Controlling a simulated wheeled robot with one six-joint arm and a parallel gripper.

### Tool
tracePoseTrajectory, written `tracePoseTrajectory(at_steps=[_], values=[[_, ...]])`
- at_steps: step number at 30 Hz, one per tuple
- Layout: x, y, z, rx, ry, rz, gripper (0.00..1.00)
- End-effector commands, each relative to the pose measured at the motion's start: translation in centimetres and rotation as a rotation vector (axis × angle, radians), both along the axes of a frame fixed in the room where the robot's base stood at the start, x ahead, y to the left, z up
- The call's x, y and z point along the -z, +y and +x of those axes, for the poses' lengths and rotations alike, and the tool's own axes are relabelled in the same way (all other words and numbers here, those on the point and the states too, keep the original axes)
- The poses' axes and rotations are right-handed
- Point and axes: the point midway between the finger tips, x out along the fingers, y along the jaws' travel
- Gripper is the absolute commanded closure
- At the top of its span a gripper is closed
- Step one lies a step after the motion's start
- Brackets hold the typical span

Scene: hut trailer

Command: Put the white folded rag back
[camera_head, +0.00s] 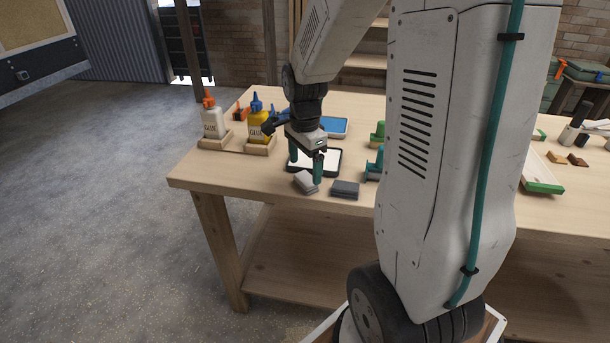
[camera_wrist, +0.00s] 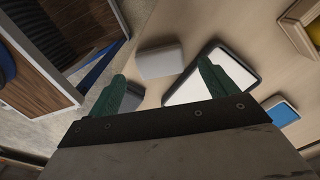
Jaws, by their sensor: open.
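The white folded rag (camera_head: 306,182) is a small pale block lying on the table near its front edge, just in front of the dark-rimmed white tray (camera_head: 328,159). In the wrist view the rag (camera_wrist: 160,59) shows whole, ahead of and between the two fingertips, beside that tray (camera_wrist: 190,90). My gripper (camera_head: 305,170) points down with its green fingers open, close over the rag and the tray's near edge. In the wrist view nothing is between the fingers of my gripper (camera_wrist: 161,71). Whether a finger touches the rag cannot be told.
A dark grey folded rag (camera_head: 345,189) lies close on the right. Teal-handled tools (camera_head: 373,166) stand beyond it. Glue bottles (camera_head: 213,118) stand in wooden holders at the left, and a blue tray (camera_head: 334,126) lies behind. The table's front left corner (camera_head: 205,176) is clear.

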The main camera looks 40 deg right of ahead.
Motion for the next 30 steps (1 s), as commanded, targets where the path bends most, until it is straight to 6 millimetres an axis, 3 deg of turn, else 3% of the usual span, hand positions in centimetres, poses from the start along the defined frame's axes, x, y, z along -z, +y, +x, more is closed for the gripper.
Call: tracePoseTrajectory(at_steps=[7,14,17,20,24,30], values=[[-5.3,0.0,0.0,0.0,-0.004,-0.001,0.15],[-7.6,0.2,-0.1,-0.009,-0.001,0.0,0.15],[-8.7,1.3,-0.9,-0.092,-0.008,-0.003,0.15],[-10.5,3.8,-2.9,-0.289,-0.023,-0.011,0.15],[-13.2,8.2,-7.6,-0.703,-0.049,-0.032,0.15],[-14.6,12.6,-14.7,-1.279,-0.072,-0.068,0.15]])
